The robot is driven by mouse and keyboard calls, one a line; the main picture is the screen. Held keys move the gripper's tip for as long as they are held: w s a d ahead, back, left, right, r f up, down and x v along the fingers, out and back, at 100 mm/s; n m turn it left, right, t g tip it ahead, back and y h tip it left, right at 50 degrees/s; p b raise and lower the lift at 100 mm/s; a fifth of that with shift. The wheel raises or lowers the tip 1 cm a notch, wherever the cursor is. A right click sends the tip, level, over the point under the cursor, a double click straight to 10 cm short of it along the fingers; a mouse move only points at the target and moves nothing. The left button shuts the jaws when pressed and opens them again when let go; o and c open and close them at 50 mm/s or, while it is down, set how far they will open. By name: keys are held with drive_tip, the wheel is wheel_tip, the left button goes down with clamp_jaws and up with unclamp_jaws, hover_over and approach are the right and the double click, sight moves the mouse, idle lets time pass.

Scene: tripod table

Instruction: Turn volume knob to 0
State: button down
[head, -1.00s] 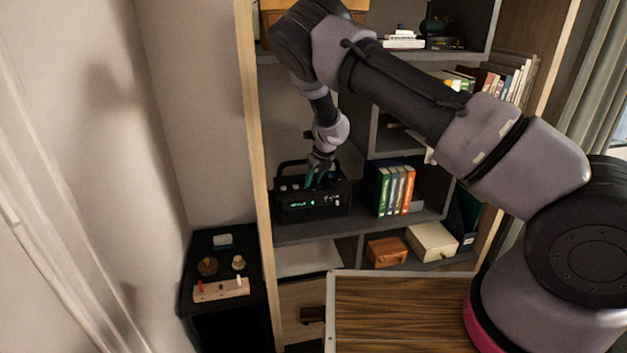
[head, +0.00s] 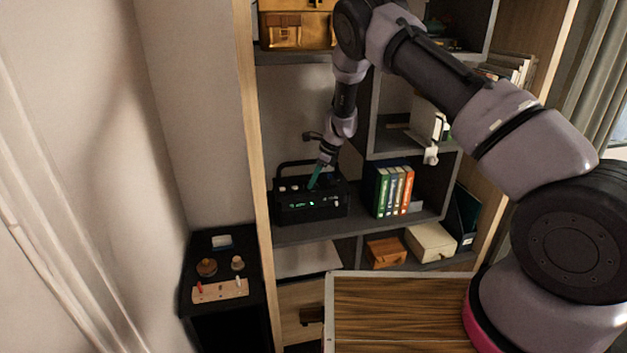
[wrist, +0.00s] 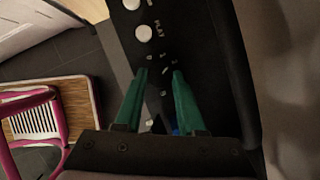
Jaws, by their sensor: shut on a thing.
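The black radio-like device (head: 300,212) with a raised handle, white buttons and a small green display stands on a shelf. In the wrist view, its top face (wrist: 135,45) carries round white buttons, the word PLAY and small white marks like a dial scale. In the wrist view, the green fingertips of my gripper (wrist: 163,73) are close together at the dial marks, shut on the volume knob. The knob is dark and mostly hidden between them, so its setting cannot be read.
Several books (head: 395,191) stand just right of the device. The shelf's wooden side panel (head: 254,150) is close on its left. A wood-topped table (head: 400,310) is in front. A black stand (head: 215,270) with a small switch panel is at lower left.

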drive_tip(key=shift+n, duration=0.4)
drive_tip(key=shift+d, duration=0.1)
drive_tip(key=c, duration=0.5)
unclamp_jaws()
